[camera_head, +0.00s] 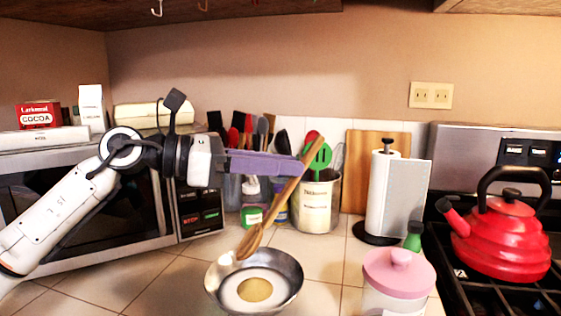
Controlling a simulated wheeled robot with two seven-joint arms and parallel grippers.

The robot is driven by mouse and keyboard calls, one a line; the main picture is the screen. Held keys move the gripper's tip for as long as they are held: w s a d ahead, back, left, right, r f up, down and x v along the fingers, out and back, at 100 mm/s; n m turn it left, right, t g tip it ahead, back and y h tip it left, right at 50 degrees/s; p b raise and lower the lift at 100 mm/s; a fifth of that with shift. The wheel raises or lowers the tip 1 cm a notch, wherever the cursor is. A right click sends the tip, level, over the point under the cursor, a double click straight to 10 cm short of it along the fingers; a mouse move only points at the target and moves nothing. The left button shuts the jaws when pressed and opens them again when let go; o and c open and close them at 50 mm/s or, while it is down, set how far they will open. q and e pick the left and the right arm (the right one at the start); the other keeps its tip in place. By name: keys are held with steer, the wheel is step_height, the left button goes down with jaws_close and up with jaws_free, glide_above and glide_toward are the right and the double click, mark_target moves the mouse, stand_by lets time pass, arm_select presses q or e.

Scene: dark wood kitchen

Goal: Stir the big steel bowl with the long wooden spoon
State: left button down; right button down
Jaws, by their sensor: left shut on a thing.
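The long wooden spoon (282,200) is held by my left gripper (300,165), which is shut on its upper handle. The spoon slants down to the left, with its head at the lower end by the bowl's back rim. The big steel bowl (289,294) stands on the tiled counter and holds white stuff with a tan mound in its middle. I cannot tell whether the spoon's head is inside the bowl or just above it. My right gripper is not in view.
A pink-lidded jar (398,270) stands right of the bowl. Behind are a utensil crock (315,205), a paper towel roll (395,195) and a cutting board (368,148). A red kettle (502,238) sits on the stove at right. A microwave (120,215) is at left. Tiles left of the bowl are clear.

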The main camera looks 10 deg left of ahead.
mark_target(277, 201)
arm_select(q)
step_height(277, 201, down, 3)
steer(key=shift+r+b, duration=0.1)
steer(key=shift+b, duration=0.75)
step_height(277, 201, down, 4)
steer(key=b, duration=0.2)
steer(key=shift+r+b, duration=0.1)
steer(key=shift+b, duration=0.25)
steer(key=shift+f+b, duration=0.8)
steer(key=shift+f, duration=0.3)
steer(key=shift+d, duration=0.1)
